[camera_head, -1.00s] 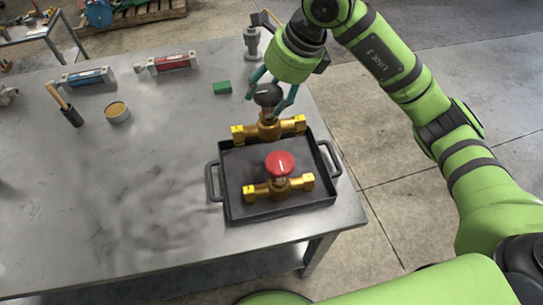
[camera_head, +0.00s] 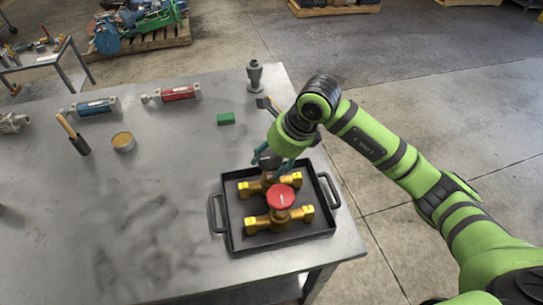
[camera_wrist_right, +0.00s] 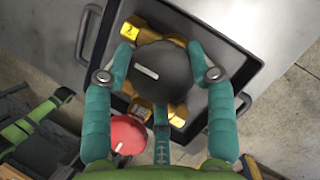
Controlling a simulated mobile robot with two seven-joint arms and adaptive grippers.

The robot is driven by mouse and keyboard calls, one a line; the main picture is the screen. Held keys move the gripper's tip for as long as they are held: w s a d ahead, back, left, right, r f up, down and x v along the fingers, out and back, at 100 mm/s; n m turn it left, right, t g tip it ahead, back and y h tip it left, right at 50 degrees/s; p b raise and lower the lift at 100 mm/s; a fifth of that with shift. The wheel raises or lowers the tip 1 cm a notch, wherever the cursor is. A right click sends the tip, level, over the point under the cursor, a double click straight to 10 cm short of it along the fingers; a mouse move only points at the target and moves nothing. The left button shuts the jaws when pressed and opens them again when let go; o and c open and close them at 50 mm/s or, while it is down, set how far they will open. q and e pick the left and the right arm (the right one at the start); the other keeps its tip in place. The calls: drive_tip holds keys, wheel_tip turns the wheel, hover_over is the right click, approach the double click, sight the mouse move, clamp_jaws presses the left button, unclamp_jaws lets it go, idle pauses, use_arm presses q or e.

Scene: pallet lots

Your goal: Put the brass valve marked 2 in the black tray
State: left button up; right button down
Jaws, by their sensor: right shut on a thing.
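The black tray (camera_head: 326,223) stands near the table's right front corner, with a handle on each side. A brass valve with a black handwheel (camera_head: 290,183) is inside the tray's outline at its back; I cannot tell if it touches the floor. My right gripper (camera_head: 273,165) is shut on its handwheel from above. In the right wrist view the teal fingers (camera_wrist_right: 160,80) close around the black handwheel (camera_wrist_right: 161,72). A second brass valve with a red handwheel (camera_head: 282,196) lies in the tray's front half. My left gripper is out of view.
A green block (camera_head: 226,119), a grey fitting (camera_head: 254,76), a red cylinder (camera_head: 176,93), a blue cylinder (camera_head: 94,107), a tan-topped cup (camera_head: 123,142) and a wooden-handled tool (camera_head: 76,138) stand farther back. The table's left front is clear.

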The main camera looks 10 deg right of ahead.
drive_tip(key=shift+c, duration=2)
unclamp_jaws()
drive_tip(key=shift+f, duration=0.1)
drive_tip(key=shift+s, duration=0.1)
drive_tip(key=b+v, duration=0.2)
drive_tip(key=v, duration=1)
drive_tip(key=shift+b, duration=0.3)
